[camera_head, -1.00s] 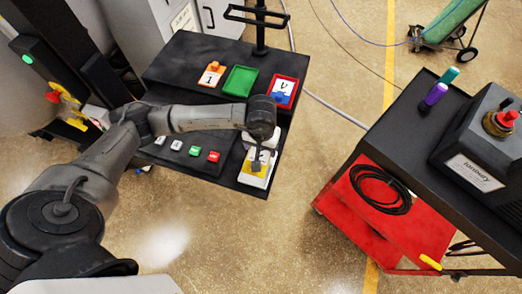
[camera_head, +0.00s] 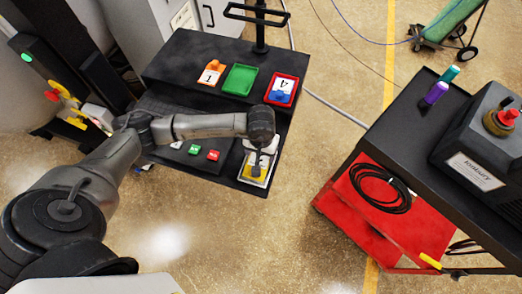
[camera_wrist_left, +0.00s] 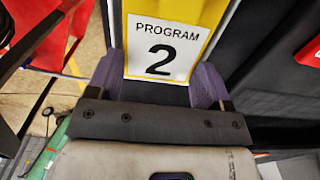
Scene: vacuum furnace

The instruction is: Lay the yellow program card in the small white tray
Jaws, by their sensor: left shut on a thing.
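The yellow program card (camera_wrist_left: 163,42) fills the top middle of the left wrist view; its white label reads "PROGRAM 2". My left gripper (camera_wrist_left: 156,82) is shut on it, with a finger at each side of the card. In the head view my left gripper (camera_head: 257,161) points down over the small white tray (camera_head: 270,170), and the yellow card (camera_head: 255,174) shows under it. The gripper and forearm hide part of the tray and card. I cannot tell whether the card touches the tray floor. My right gripper is not in view.
An orange tray (camera_head: 204,84) with a card marked 1, an empty green tray (camera_head: 239,80) and a red tray (camera_head: 294,89) with a blue card stand on the upper shelf. Several small buttons (camera_head: 213,155) sit left of the white tray. A black-topped cart (camera_head: 400,130) is at right.

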